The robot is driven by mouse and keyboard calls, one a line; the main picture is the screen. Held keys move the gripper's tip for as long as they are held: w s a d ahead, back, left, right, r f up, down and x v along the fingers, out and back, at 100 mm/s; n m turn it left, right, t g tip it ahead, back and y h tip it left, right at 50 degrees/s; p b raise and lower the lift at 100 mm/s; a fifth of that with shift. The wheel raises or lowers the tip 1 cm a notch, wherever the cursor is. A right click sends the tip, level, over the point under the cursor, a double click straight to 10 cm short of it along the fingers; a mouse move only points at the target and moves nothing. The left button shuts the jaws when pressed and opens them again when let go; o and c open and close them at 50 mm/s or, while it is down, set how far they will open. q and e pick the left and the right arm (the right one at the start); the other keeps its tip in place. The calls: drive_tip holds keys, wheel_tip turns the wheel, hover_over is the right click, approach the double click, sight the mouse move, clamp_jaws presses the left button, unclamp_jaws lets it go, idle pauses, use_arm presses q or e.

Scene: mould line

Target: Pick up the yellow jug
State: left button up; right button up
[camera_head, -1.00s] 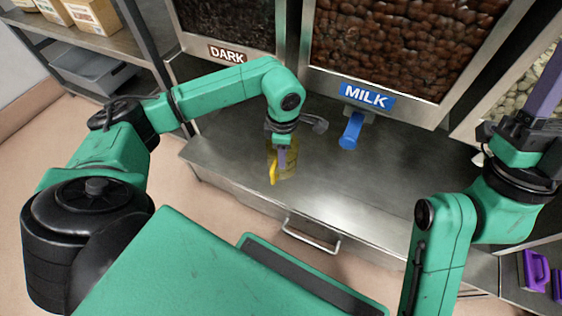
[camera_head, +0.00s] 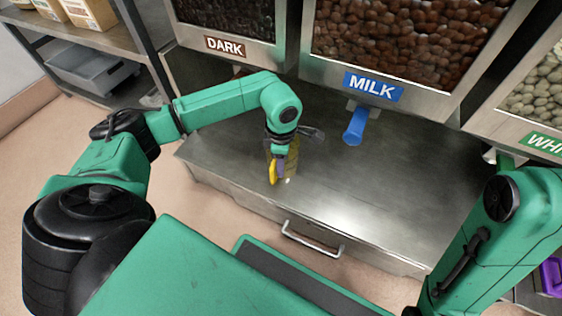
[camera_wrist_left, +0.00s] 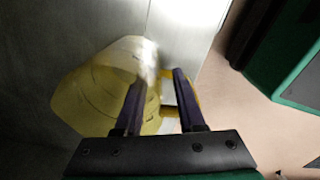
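The yellow jug (camera_head: 273,174) stands on the steel counter near its left end, partly hidden behind my left gripper (camera_head: 280,163). In the left wrist view the translucent yellow jug (camera_wrist_left: 85,98) shows its open rim, with its handle on the right. My left gripper (camera_wrist_left: 158,98) is open there, its two purple fingers apart. One finger overlaps the edge of the jug's body and the other overlaps the handle. I cannot tell whether they touch it. My right gripper is out of view; only the right arm shows.
The steel counter (camera_head: 375,190) is clear to the right of the jug. Above it hang the dark (camera_head: 225,20), milk (camera_head: 395,40) and white (camera_head: 535,95) dispensers. A blue spout lever (camera_head: 355,127) sticks out under the milk one. A shelf with a grey bin (camera_head: 95,72) stands at left.

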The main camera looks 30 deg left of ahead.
use_arm(q)
drive_tip(key=shift+r, duration=0.1)
clamp_jaws()
idle(1.2)
